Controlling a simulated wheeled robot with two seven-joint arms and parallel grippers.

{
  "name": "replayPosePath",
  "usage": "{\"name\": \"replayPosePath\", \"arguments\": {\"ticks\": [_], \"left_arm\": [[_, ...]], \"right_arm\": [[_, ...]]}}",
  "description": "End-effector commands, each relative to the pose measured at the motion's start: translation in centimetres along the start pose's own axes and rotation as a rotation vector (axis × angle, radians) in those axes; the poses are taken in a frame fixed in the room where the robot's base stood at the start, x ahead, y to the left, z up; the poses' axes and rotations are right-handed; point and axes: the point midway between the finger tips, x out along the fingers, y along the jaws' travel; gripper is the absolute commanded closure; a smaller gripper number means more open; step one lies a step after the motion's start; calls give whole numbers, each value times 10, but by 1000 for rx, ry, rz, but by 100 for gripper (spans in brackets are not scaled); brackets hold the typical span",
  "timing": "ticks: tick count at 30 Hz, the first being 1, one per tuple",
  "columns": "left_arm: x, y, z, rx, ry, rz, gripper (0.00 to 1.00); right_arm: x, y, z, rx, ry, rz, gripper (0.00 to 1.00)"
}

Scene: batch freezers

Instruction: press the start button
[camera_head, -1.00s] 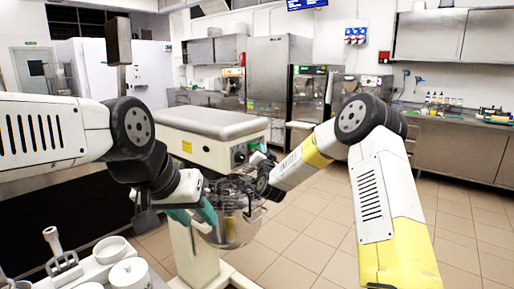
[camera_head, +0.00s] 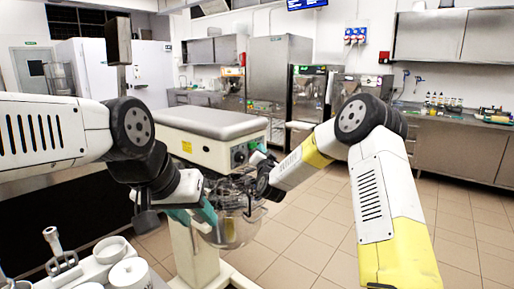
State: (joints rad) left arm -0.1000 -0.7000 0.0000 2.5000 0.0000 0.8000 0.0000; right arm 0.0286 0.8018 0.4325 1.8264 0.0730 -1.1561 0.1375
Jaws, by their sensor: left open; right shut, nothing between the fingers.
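A cream mixer (camera_head: 212,125) with a grey top stands in front of me. Its side panel (camera_head: 246,150) carries a black knob (camera_head: 239,158) and a green button (camera_head: 253,145); I cannot tell which is the start button. My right gripper (camera_head: 262,153) is shut and empty, with its teal tips close beside the panel near the green button. I cannot tell whether they touch it. My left gripper (camera_head: 195,221) is open, its teal fingers beside the left of the clear bowl (camera_head: 238,232) under the mixer. My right wrist partly hides the wire guard (camera_head: 228,190).
A light surface with white containers (camera_head: 128,273) and a whisk-like tool (camera_head: 57,253) lies at lower left. Steel machines (camera_head: 308,95) and counters (camera_head: 455,150) line the back. The tiled floor (camera_head: 320,235) at right is open beyond my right arm.

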Motion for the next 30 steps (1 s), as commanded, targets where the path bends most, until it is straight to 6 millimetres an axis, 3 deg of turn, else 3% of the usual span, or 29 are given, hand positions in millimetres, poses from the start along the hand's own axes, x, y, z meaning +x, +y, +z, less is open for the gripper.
{"name": "replayPosePath", "arguments": {"ticks": [30], "left_arm": [[0, 0, 0, 0, 0, 0, 58]], "right_arm": [[6, -5, 5, 0, 0, 0, 100]]}}
